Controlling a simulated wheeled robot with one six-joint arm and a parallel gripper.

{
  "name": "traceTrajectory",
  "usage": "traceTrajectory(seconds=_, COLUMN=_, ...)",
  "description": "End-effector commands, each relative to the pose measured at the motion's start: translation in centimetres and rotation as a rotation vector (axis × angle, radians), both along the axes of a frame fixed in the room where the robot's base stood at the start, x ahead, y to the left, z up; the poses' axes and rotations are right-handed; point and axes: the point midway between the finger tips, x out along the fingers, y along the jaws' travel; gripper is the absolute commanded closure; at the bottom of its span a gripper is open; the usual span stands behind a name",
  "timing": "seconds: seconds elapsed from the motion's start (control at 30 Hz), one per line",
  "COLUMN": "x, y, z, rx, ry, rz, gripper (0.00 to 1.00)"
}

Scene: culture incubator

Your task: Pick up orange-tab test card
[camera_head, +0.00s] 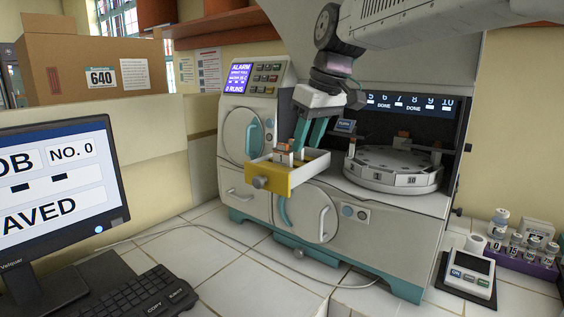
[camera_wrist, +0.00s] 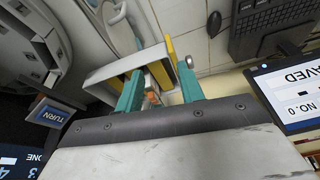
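An orange-tab test card (camera_head: 282,147) stands in the pulled-out drawer (camera_head: 273,180), which has a yellow front and a round knob. My gripper (camera_head: 301,148) points down over the drawer with its two teal fingers. In the wrist view, the fingers (camera_wrist: 160,90) are spread apart, and an orange piece (camera_wrist: 152,97), apparently the card's tab, shows between them with gaps. The card's lower part is hidden by the drawer wall. I cannot tell how far the fingertips reach down beside the card.
Right of the drawer, a numbered round carousel (camera_head: 390,182) carries small orange-brown pieces (camera_head: 403,136) inside the machine bay. A "TURN" screen (camera_wrist: 50,115) is close to my gripper. A monitor (camera_head: 60,190) and keyboard (camera_head: 130,300) stand at left; vials (camera_head: 515,243) and a small device (camera_head: 470,272) at right.

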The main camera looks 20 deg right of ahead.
Motion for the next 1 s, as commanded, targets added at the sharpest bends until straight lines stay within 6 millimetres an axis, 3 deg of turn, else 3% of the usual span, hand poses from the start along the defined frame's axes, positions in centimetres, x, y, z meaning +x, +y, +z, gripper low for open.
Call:
traceTrajectory(seconds=0.03, x=2.5, y=-0.1, z=0.7, rx=0.003, ry=-0.016, rz=0.032, gripper=0.62)
traceTrajectory(seconds=0.1, x=5.0, y=-0.1, z=1.5, rx=0.006, ry=-0.041, rz=0.072, gripper=0.62)
traceTrajectory(seconds=0.3, x=8.8, y=-0.2, z=2.5, rx=0.009, ry=-0.079, rz=0.135, gripper=0.62)
traceTrajectory(seconds=1.0, x=11.3, y=1.6, z=-4.5, rx=0.009, ry=-0.083, rz=0.142, gripper=0.62)
